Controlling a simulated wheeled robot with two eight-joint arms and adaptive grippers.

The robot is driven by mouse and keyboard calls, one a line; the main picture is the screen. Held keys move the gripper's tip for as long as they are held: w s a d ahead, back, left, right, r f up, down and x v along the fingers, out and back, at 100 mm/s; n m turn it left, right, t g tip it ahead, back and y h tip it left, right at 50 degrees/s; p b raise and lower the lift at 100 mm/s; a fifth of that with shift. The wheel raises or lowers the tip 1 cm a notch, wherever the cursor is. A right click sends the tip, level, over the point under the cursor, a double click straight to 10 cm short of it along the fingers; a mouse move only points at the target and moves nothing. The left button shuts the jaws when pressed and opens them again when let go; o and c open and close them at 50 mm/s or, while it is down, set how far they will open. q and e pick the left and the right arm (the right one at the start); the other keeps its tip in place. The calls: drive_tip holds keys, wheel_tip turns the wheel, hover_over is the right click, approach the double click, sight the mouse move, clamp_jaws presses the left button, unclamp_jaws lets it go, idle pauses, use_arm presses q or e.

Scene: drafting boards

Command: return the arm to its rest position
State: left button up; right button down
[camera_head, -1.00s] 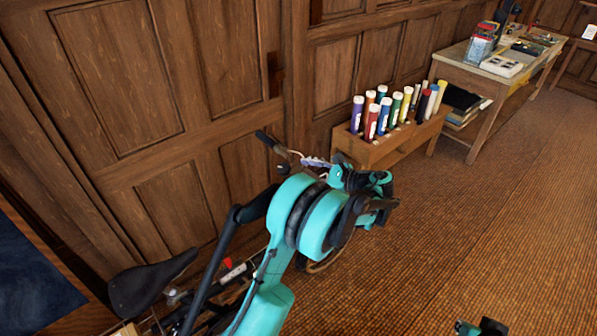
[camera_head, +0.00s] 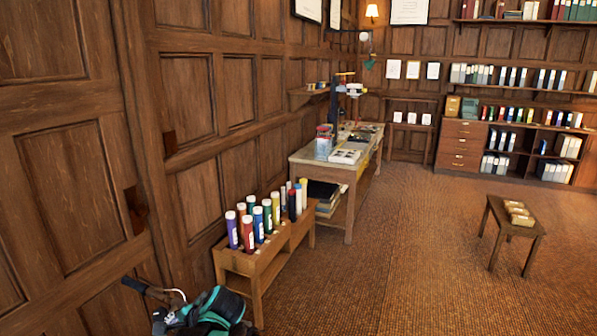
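The teal and black end of my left arm (camera_head: 215,312) shows at the bottom left edge, cut off by the frame. My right arm and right gripper are outside the view.
A wooden rack (camera_head: 262,262) with several coloured tubes stands against the left wall, just beyond my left arm. A worktable (camera_head: 349,190) stands behind it. A small stool (camera_head: 512,229) is at right. The carpet (camera_head: 400,280) between is clear.

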use_arm(q)
drive_tip(key=s+d+f+n+t+h, duration=0.1)
drive_tip(key=s+d+n+h, duration=0.3)
drive_tip(key=s, duration=0.4)
drive_tip(key=s+d+f+n+t+h, duration=0.2)
drive_tip(key=s+d+n+h, duration=0.1)
drive_tip(key=s+d+n, duration=0.2)
drive_tip(key=shift+s+d+n+t+h, duration=0.3)
drive_tip(key=shift+s+d+h, duration=0.1)
drive_tip(key=shift+s+d, duration=1)
drive_tip(key=shift+s+a, duration=0.15)
drive_tip(key=shift+a, duration=0.05)
